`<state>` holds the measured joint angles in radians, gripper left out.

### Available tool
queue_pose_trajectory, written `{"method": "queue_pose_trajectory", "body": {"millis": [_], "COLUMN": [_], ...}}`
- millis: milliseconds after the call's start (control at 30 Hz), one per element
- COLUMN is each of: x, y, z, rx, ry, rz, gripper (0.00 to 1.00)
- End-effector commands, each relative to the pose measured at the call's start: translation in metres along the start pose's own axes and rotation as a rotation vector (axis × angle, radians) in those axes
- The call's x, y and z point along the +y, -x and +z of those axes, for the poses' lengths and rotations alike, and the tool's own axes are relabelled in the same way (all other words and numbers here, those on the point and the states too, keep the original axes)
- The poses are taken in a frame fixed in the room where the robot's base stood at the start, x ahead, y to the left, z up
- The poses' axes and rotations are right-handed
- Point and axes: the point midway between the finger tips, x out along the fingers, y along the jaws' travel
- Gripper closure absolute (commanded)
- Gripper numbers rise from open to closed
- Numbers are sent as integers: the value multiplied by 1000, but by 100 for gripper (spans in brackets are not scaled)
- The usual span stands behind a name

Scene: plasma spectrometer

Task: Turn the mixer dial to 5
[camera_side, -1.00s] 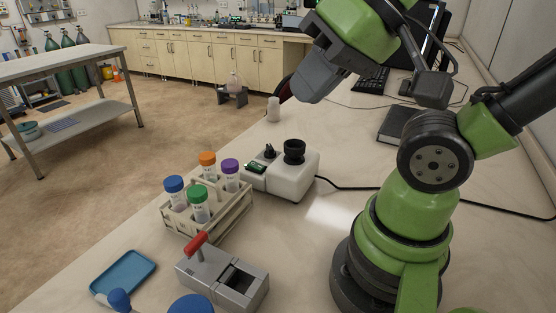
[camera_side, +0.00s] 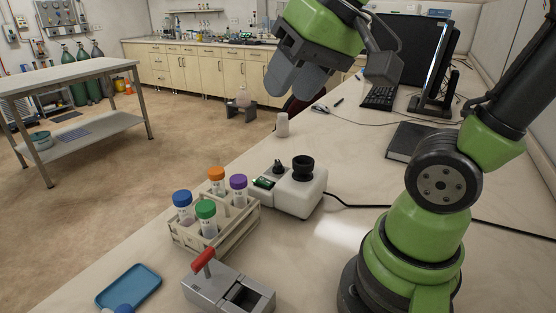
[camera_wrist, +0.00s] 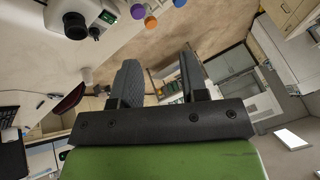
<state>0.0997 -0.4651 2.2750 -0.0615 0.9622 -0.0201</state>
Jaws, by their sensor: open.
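The mixer (camera_side: 303,198) is a white box on the bench with a black round cup (camera_side: 303,167) on top. Its small black dial (camera_side: 278,167) stands beside a green-lit display (camera_side: 263,183). The dial's setting is too small to read. My gripper (camera_side: 285,90) is open and empty, high above and beyond the mixer, apart from it. In the wrist view, the mixer shows at the top left, with its dial (camera_wrist: 95,32) and display (camera_wrist: 107,17). There my open fingers (camera_wrist: 160,60) have nothing between them.
A rack (camera_side: 236,232) with several capped tubes stands left of the mixer. A grey device with a red lever (camera_side: 203,259) and a blue tray (camera_side: 130,287) are nearer. A white cylinder (camera_side: 282,125) stands beyond the mixer. A cable runs right from it, below a dark book (camera_side: 412,142).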

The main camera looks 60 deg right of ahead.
Motion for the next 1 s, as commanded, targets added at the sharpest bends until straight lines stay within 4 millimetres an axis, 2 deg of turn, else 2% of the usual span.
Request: {"method": "queue_pose_trajectory", "body": {"millis": [33, 200, 267, 433, 600, 700, 800, 1000], "x": [4, 27, 39, 88, 142, 167, 182, 192], "y": [-8, -42, -57, -106, -154, -175, -187, -202], "z": [-19, -73, -90, -127, -142, -142, -141, -135], "rx": [-26, -108, -139, -229, -312, -347, -369, -382], "ry": [-26, -101, -128, -211, -288, -319, -340, -348], "rz": [37, 143, 178, 267, 335, 361, 375, 382], "gripper": [60, 60, 60, 60, 60, 60, 60, 60]}}
